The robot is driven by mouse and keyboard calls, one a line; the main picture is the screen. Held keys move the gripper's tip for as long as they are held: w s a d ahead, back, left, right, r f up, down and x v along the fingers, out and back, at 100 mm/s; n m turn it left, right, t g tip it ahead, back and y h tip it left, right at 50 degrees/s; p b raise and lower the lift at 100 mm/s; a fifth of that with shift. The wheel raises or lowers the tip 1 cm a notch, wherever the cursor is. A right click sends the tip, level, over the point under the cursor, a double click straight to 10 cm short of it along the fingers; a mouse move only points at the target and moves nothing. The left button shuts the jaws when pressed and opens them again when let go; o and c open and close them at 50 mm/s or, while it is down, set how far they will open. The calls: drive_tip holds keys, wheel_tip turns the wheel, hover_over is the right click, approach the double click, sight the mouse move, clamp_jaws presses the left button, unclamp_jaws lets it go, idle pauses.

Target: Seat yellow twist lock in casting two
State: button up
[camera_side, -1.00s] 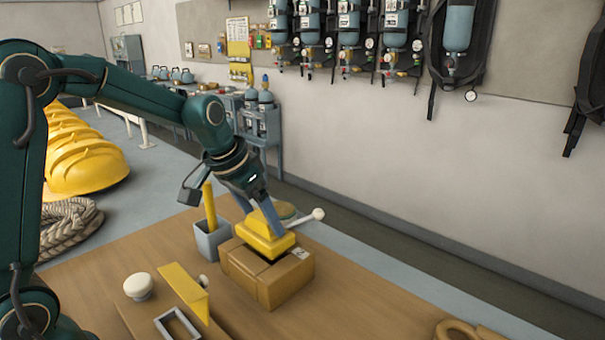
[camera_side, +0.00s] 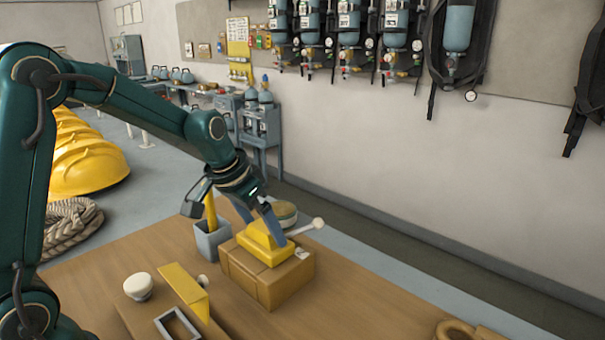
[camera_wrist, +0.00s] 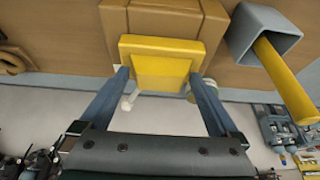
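The yellow twist lock (camera_side: 262,246) sits upright on top of a brown box-like block (camera_side: 250,277). Its wide yellow part is level with the block's top, and anything below that is hidden. My gripper (camera_side: 265,228) reaches down from above, with one blue finger on each side of the lock. In the wrist view the two fingertips (camera_wrist: 159,76) lie against opposite sides of the yellow twist lock (camera_wrist: 160,62), with no clear gap. The brown block (camera_wrist: 160,20) shows beyond it. No mark reading "two" is legible on the block.
A grey holder (camera_side: 211,240) with a yellow bar stands close left of the block. A white knob (camera_side: 138,286), a yellow angled piece (camera_side: 186,287) and a grey frame (camera_side: 177,325) lie front left. A brown ring (camera_side: 455,331) is at front right. The table right of the block is clear.

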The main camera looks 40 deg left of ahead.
drive_tip(key=shift+v, duration=2.6)
drive_tip(key=s+d+r+m+t, duration=0.1)
drive_tip(key=s+d+r+t, duration=0.1)
drive_tip(key=s+d+r, duration=0.35)
drive_tip(key=s+f+n+g, duration=0.1)
drive_tip(key=s+f, duration=0.3)
drive_tip(key=s, duration=0.7)
drive_tip(key=shift+d+f, duration=0.25)
